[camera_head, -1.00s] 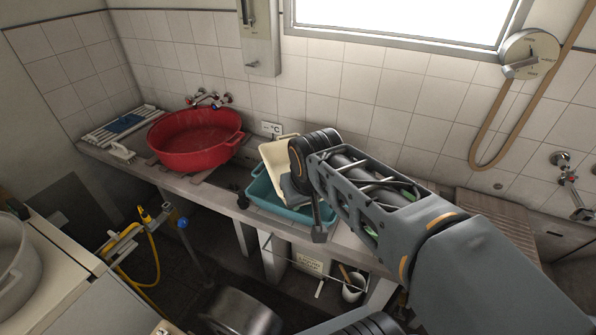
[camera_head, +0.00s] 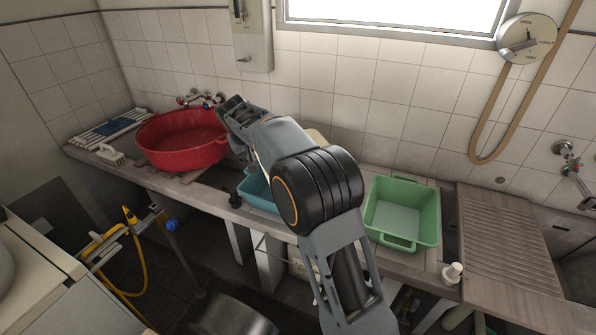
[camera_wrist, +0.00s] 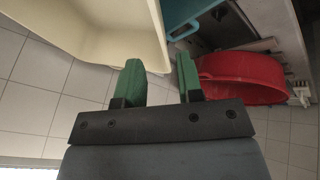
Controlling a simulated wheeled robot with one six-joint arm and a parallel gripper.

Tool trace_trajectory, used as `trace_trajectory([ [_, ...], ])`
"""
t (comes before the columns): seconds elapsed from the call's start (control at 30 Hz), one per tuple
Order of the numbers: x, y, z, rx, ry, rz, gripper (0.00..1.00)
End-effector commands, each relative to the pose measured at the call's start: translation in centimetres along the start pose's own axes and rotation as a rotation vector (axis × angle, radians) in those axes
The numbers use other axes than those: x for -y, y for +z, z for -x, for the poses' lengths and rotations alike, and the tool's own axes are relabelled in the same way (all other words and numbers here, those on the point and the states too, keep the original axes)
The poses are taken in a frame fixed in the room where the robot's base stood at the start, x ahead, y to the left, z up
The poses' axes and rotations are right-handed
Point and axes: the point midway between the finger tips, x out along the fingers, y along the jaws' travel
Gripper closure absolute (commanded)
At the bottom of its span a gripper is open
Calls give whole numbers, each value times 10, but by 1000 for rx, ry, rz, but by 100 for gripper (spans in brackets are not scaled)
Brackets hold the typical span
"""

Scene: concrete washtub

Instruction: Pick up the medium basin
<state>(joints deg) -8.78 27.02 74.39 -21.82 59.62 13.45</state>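Several basins are in view, and I cannot tell from size alone which is the medium one. A red round basin (camera_head: 182,142) stands at the left of the counter. A teal basin (camera_head: 257,190) and a cream basin (camera_head: 318,137) are mostly hidden behind my arm. A green rectangular basin (camera_head: 402,211) stands to the right. My gripper (camera_head: 230,108) is beside the red basin's right side. In the wrist view its green fingers (camera_wrist: 161,80) are apart, with the cream basin (camera_wrist: 95,28) close by, the red basin (camera_wrist: 243,78) and the teal basin (camera_wrist: 196,16) beyond. Contact is unclear.
A tiled wall with red-handled taps (camera_head: 200,98) and a dispenser (camera_head: 252,35) is close behind. A white brush (camera_head: 110,153) lies left of the red basin. A ribbed washboard area (camera_head: 510,240) and a white bottle (camera_head: 452,273) are at the right.

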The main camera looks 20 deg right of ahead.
Motion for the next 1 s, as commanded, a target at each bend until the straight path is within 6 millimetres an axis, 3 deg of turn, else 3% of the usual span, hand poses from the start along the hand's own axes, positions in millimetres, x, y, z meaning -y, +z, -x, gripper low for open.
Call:
trace_trajectory([
  [0.2, 0, 0, -33, 2, -1, 0, 66],
  [0.47, -1, 1, -48, 1, -1, -1, 66],
  [0.8, -3, 1, -89, 2, -1, 0, 66],
  [1.0, -3, 1, -97, -1, -2, 0, 66],
])
